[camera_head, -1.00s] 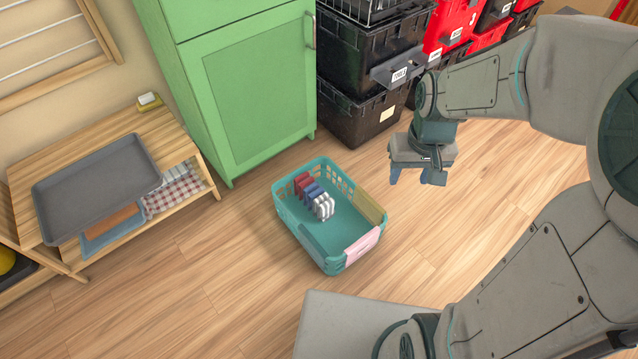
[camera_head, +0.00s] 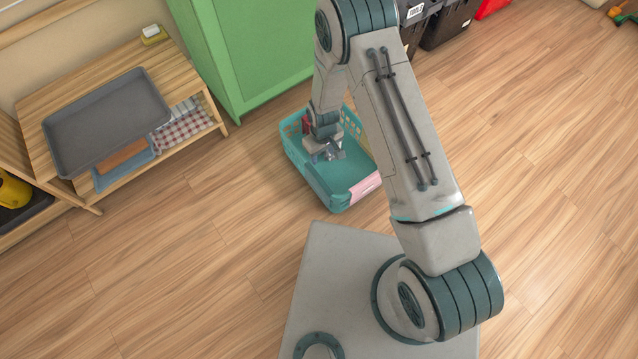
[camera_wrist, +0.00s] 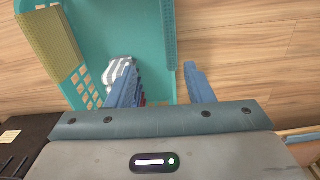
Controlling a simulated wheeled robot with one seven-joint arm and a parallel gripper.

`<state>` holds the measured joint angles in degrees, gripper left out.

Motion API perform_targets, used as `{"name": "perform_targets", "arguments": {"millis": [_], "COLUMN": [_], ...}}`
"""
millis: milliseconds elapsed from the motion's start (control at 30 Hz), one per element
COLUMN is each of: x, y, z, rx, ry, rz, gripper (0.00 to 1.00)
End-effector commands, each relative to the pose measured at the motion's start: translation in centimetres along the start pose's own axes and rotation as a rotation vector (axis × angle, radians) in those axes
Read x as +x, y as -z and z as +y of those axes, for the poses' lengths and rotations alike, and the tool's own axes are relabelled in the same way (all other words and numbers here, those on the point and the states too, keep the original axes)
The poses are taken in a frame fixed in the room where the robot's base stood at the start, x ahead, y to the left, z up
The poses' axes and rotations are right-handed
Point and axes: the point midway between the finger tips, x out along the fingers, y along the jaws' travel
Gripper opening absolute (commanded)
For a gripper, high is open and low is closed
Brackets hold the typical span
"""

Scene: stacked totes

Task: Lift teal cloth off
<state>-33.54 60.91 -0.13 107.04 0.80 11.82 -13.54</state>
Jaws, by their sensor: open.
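A teal laundry basket (camera_head: 289,133) stands on the floor with its far part behind my arm; it also shows in the wrist view (camera_wrist: 100,30). A darker, textured teal cloth (camera_wrist: 170,38) hangs over one long side wall, nearly the same colour as the basket. My gripper (camera_wrist: 160,68) is open and low over the basket; in the head view it (camera_head: 326,156) covers part of the inside. In the wrist view its fingers lie either side of the line of the cloth-covered wall, apart from each other. I cannot tell whether they touch the cloth.
Folded white-striped cloths (camera_wrist: 119,70) lie inside, close to one finger. An olive cloth (camera_wrist: 48,42) hangs on the opposite wall and a pink cloth (camera_head: 365,188) on the end. A green cabinet (camera_head: 245,50) stands behind; a low wooden bench (camera_head: 180,62) is left. Front floor is clear.

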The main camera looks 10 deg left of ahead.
Motion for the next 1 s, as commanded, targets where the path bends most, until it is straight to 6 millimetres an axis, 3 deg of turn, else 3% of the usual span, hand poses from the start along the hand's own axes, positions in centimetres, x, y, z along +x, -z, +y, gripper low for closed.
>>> {"name": "perform_targets", "arguments": {"millis": [200, 533, 867, 1000], "x": [3.1, 9.4, 11.7, 13.6], "y": [-0.2, -0.3, -0.3, -0.7], "z": [-1.1, -1.2, -1.3, -1.6], "rx": [-0.033, -0.035, -0.033, -0.033], "ry": [0.0, 0.0, 0.0, 0.0], "rz": [-0.006, -0.006, -0.004, -0.006], "gripper": [0.47, 0.47, 0.47, 0.47]}}
